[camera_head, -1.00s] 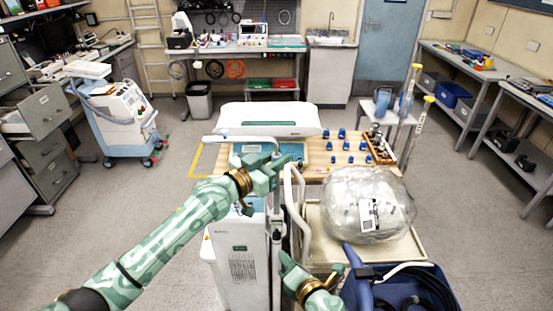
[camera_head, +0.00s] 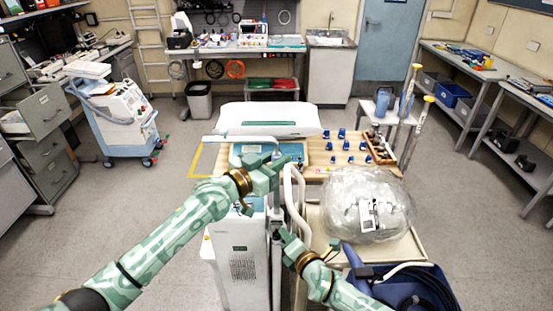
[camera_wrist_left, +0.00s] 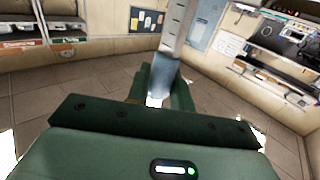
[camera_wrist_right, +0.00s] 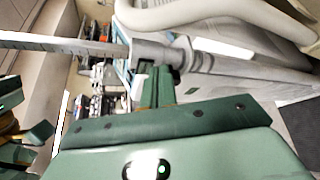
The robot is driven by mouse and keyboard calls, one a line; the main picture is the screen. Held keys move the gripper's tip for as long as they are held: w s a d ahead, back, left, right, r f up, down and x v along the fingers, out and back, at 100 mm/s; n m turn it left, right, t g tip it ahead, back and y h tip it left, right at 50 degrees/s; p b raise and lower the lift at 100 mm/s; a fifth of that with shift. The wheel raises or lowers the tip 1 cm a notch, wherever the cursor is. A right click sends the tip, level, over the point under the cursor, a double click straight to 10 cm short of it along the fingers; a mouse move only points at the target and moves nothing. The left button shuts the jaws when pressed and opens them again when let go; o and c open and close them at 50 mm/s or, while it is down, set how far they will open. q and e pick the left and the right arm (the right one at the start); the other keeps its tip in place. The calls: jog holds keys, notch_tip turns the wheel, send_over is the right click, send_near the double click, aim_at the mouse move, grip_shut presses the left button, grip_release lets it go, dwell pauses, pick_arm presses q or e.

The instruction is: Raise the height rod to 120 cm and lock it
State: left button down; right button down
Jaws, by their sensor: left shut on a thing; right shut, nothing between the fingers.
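The height rod is a slim metal rod with a graduated face (camera_wrist_left: 176,35) in the left wrist view. Its white crossbar (camera_head: 232,139) is at the top in the head view. My left gripper (camera_head: 270,176) is shut on the rod below the crossbar. My right gripper (camera_head: 280,236) is lower, shut and empty, close to the column. In the right wrist view its fingers (camera_wrist_right: 158,85) are beside a grey collar (camera_wrist_right: 150,52) where the rod meets the thicker column; contact cannot be told. The scale reading is too small to read.
A white pump unit (camera_head: 243,265) stands left of the column. A wooden table (camera_head: 318,170) with blue parts is behind.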

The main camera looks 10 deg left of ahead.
pick_arm(q)
jog(key=shift+d+r, duration=0.1)
pick_arm(e)
jog(key=shift+s+a+f, duration=0.15)
jog(key=shift+a+f, duration=0.05)
jog(key=shift+f, duration=0.2)
dwell(0.5)
jog(key=shift+d+f, duration=0.3)
jog(key=shift+f, duration=0.4)
jog(key=shift+d, duration=0.1)
